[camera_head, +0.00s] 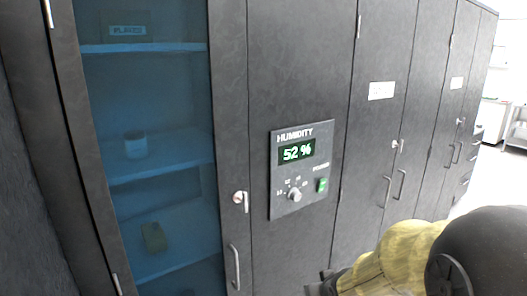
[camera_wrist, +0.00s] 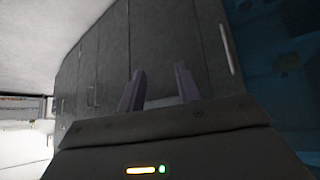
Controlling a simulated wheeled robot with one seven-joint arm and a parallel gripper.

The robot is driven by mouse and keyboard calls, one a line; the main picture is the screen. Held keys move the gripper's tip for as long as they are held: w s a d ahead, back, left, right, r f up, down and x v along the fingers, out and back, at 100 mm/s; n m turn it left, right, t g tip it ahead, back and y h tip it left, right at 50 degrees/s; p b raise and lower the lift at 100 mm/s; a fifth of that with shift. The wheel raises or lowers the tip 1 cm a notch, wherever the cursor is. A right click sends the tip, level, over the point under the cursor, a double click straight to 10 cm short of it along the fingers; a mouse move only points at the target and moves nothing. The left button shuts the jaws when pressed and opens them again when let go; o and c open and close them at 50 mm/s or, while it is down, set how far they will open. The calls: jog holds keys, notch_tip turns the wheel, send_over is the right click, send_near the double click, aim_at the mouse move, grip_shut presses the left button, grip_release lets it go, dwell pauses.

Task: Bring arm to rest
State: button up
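My arm (camera_head: 395,262) shows at the lower right of the head view, yellow and black, in front of the dark cabinets. Its gripper end is mostly cut off or hidden there. In the wrist view my gripper (camera_wrist: 160,88) points toward the dark cabinet fronts. Its two fingers stand apart with nothing between them. I cannot tell the exact distance from the fingers to the cabinet, but they do not appear to touch it.
A dark cabinet row (camera_head: 375,120) runs along the wall. A humidity panel (camera_head: 300,170) reads 52 %. A blue glass door (camera_head: 150,90) shows shelves with a cup (camera_head: 135,145) and a small block (camera_head: 153,237). Open floor (camera_head: 497,170) lies at far right.

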jog(key=s+d+f+m+g+p, duration=0.1)
jog(key=s+g, duration=0.4)
jog(key=s, duration=0.7)
jog(key=shift+m+p, duration=0.4)
jog(key=shift+o, duration=0.3)
dwell(0.6)
jog(key=shift+a, duration=0.1)
